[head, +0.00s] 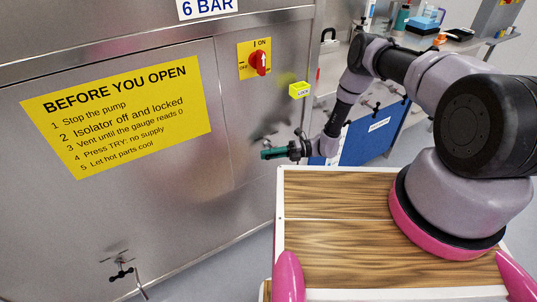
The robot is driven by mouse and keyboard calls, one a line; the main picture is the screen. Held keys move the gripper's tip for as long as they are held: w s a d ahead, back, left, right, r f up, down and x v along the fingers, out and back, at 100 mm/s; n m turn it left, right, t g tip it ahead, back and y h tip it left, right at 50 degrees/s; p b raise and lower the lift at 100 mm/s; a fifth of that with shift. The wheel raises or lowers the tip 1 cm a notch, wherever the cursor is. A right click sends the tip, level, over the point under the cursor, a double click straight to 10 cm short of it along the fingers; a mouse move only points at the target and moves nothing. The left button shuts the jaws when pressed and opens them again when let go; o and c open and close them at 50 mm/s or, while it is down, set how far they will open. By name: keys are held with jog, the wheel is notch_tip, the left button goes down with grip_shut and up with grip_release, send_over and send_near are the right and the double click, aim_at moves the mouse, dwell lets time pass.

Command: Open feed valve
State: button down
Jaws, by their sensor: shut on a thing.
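My gripper (298,149) is low beside the right edge of the steel cabinet, pointing left. It is shut on a small teal bar-like piece (273,153) that sticks out to the left, close to the steel face. The piece looks like a handle, but it is too small to tell whether it is the feed valve's. The jaws are small and dark, so the exact grip is unclear. A small black-handled valve (122,272) with a bent metal pipe sits low on the cabinet front, well away from my gripper.
The steel cabinet (225,180) fills the left, with a yellow sign (120,120), a red rotary switch (259,64) pointing up at ON and a small yellow box (299,90). A cluttered bench (480,42) and blue panel (365,140) stand behind my arm.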

jog(key=h, duration=0.2)
jog(key=n+t+h, duration=0.1)
jog(key=shift+d+f+h, duration=0.1)
jog(key=shift+f+h, duration=0.3)
jog(key=shift+w+d+f+n+t+h, duration=0.25)
jog(key=shift+n+t+h, duration=0.25)
jog(key=shift+t+h, duration=0.8)
jog(key=shift+w+d+f+n+t+h, duration=0.2)
jog(key=shift+d+f+n+t+h, duration=0.3)
jog(key=shift+h, duration=1.45)
jog(key=shift+w+d+f+n+t+h, duration=0.15)
jog(key=shift+n+t+h, duration=0.35)
jog(key=shift+t+h, duration=0.9)
jog(key=shift+w+r+g+h, duration=0.1)
jog(key=shift+g+h, duration=0.2)
jog(key=shift+h, duration=0.15)
jog(key=c, duration=0.8)
grip_release()
jog(key=shift+c, duration=0.2)
